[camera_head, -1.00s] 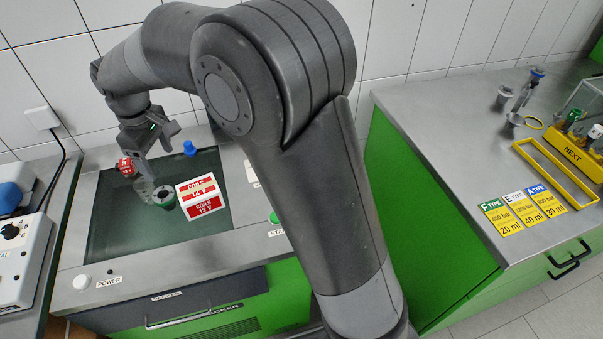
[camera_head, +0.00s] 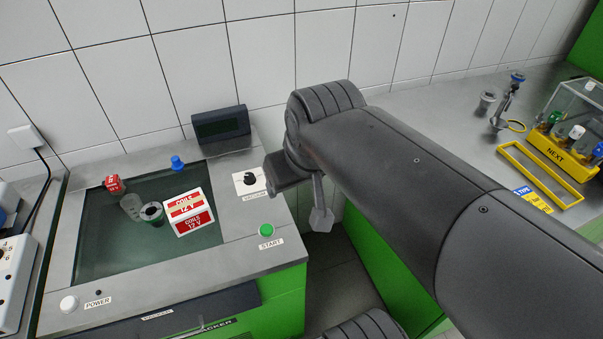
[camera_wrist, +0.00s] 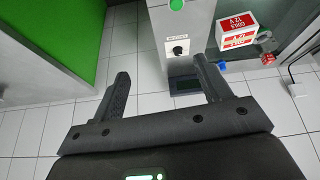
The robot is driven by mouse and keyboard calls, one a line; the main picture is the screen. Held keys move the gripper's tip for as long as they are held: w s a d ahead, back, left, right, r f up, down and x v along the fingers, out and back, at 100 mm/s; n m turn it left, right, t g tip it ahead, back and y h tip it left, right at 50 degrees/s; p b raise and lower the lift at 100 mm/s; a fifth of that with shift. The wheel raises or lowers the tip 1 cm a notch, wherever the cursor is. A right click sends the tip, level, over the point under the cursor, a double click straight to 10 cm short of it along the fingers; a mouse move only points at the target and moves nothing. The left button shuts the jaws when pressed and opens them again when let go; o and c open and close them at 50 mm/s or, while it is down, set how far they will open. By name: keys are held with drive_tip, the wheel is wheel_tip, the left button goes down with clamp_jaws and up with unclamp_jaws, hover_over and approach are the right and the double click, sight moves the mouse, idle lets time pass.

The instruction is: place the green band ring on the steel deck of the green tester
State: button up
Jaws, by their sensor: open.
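A short ring-like piece with a grey rim and a dark green side (camera_head: 152,213) stands on the dark glass plate of the left machine; it looks like the green band ring. In the head view my gripper (camera_head: 318,205) hangs right of the machine, over the gap between the units, well away from the ring piece.
Beside the ring piece are a red-and-white coils box (camera_head: 190,212), a red cube (camera_head: 115,184) and a blue knob (camera_head: 177,163). A black dial (camera_head: 249,180) and green start button (camera_head: 266,230) sit on the deck. The right bench holds a yellow frame (camera_head: 540,175).

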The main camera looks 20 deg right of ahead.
drive_tip(key=shift+o, duration=0.4)
drive_tip(key=s, duration=0.1)
drive_tip(key=s+d+f+m, duration=0.1)
drive_tip(key=shift+s+d+f, duration=0.1)
drive_tip(key=shift+s+d, duration=0.1)
drive_tip(key=shift+s, duration=0.15)
drive_tip(key=n+g+y, duration=0.3)
drive_tip(key=n+y, duration=0.3)
drive_tip(key=n, duration=0.7)
approach(152, 214)
drive_tip(key=shift+s+a+x, duration=0.15)
drive_tip(key=shift+x, duration=2.2)
drive_tip(key=shift+s+a+x, duration=0.1)
drive_tip(key=shift+s+x, duration=0.05)
drive_tip(key=shift+x, duration=2.2)
drive_tip(key=shift+c, duration=0.3)
